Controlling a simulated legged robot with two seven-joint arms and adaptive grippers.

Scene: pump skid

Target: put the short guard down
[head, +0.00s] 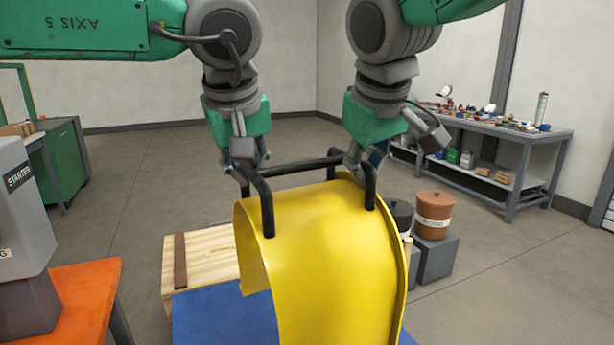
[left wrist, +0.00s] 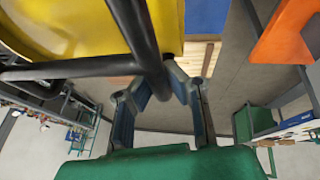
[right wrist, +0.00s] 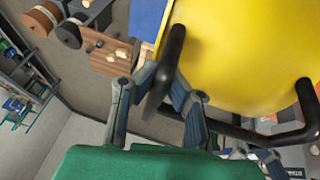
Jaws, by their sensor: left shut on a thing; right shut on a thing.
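The short guard (head: 325,250) is a yellow curved cover with a black tubular handle frame (head: 305,166) on top. It hangs upright between my arms in the head view, above or in front of a blue surface (head: 225,318). My left gripper (head: 248,178) is shut on the left part of the black handle, also seen in the left wrist view (left wrist: 170,80). My right gripper (head: 362,168) is shut on the right part of the handle, also seen in the right wrist view (right wrist: 165,85). The guard's lower edge is cut off by the picture, so its contact below is hidden.
A wooden crate (head: 200,262) stands behind the blue surface. An orange table (head: 82,292) with a grey starter box (head: 22,215) is at left. A brown drum (head: 433,212) on a grey block is at right. A cluttered workbench (head: 510,135) stands at the back right.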

